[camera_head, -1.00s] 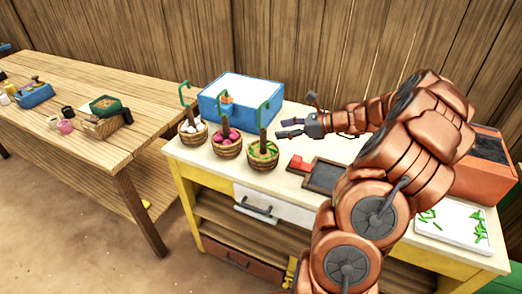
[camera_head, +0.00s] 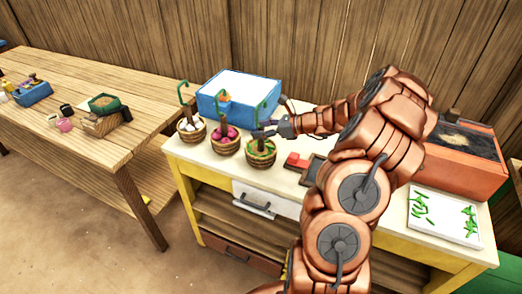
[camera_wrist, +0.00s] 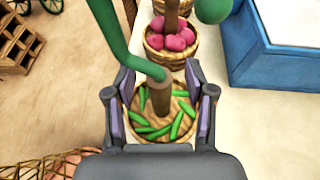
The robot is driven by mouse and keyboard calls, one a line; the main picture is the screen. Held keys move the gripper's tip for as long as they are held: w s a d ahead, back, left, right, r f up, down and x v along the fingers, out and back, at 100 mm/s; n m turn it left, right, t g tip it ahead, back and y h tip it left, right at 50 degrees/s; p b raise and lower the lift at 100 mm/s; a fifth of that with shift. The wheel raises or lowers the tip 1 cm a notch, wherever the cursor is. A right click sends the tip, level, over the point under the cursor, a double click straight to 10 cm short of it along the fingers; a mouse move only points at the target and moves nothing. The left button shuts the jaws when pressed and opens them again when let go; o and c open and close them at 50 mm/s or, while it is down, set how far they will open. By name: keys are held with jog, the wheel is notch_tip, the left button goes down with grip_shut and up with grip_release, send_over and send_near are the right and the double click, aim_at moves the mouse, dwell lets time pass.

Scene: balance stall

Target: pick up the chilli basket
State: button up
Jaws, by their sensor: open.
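The chilli basket (camera_head: 260,158) is a small woven basket of green chillies with a brown post and a green hook on top. It stands at the right end of a row of three baskets on the cream counter. My gripper (camera_head: 262,131) is open at this basket's post. In the wrist view my gripper (camera_wrist: 158,100) has one finger on each side of the brown post (camera_wrist: 160,98), with gaps showing on both sides. The chillies (camera_wrist: 172,125) lie below and around the post. Part of the basket rim is hidden by my gripper.
A basket of pink bulbs (camera_head: 225,142) and one of white items (camera_head: 191,131) stand close on the left. A blue box (camera_head: 215,106) is behind. A red block (camera_head: 297,160), an orange box (camera_head: 460,165) and a white board with chillies (camera_head: 425,222) are to the right.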

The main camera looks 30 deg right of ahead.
jog(key=shift+c, duration=0.4)
grip_shut()
